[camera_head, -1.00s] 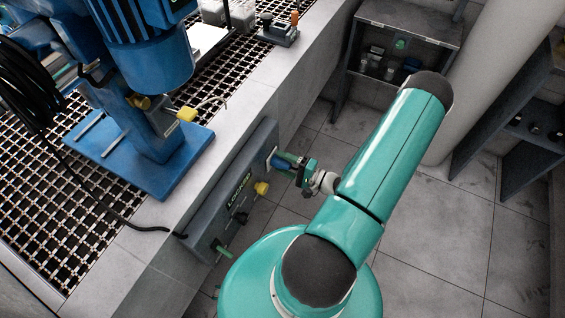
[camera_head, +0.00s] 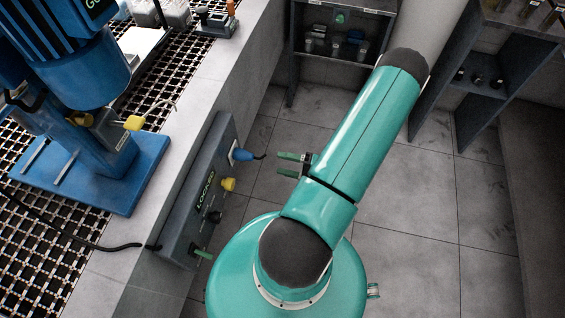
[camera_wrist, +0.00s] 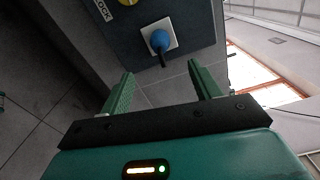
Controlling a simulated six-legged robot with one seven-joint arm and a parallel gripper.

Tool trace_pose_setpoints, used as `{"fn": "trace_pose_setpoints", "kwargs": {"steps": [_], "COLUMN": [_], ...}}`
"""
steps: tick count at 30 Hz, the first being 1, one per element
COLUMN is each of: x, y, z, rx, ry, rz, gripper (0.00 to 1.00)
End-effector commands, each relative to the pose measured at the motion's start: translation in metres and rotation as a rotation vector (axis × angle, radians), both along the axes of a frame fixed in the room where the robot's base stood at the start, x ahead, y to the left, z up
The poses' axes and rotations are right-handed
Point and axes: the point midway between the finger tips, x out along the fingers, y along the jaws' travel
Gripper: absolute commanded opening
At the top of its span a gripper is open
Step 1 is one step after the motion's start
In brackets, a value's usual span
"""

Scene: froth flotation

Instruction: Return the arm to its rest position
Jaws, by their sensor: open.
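My gripper (camera_head: 291,164) shows in the head view just left of my teal arm, its two green fingers apart and empty. It is to the right of the grey control box on the bench side, with a gap between them. In the wrist view my gripper (camera_wrist: 160,88) has both green fingers spread with nothing between them.
The grey box (camera_head: 190,215) also carries yellow, black and green fittings. A blue machine (camera_head: 90,165) stands on the bench grating at left. A shelf unit (camera_head: 345,40) stands at the back, another (camera_head: 480,75) at the right. The tiled floor (camera_head: 420,225) is open.

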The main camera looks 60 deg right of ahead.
Motion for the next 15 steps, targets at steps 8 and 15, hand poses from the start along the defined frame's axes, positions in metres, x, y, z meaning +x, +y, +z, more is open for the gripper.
{"fn": "trace_pose_setpoints", "kwargs": {"steps": [8,15], "x": [0.0005,0.0045], "y": [0.0002,0.0013], "z": [0.0001,0.0059], "rx": [0.000,-0.007], "ry": [0.000,0.008], "rz": [0.000,0.031], "gripper": [0.63,0.63]}}
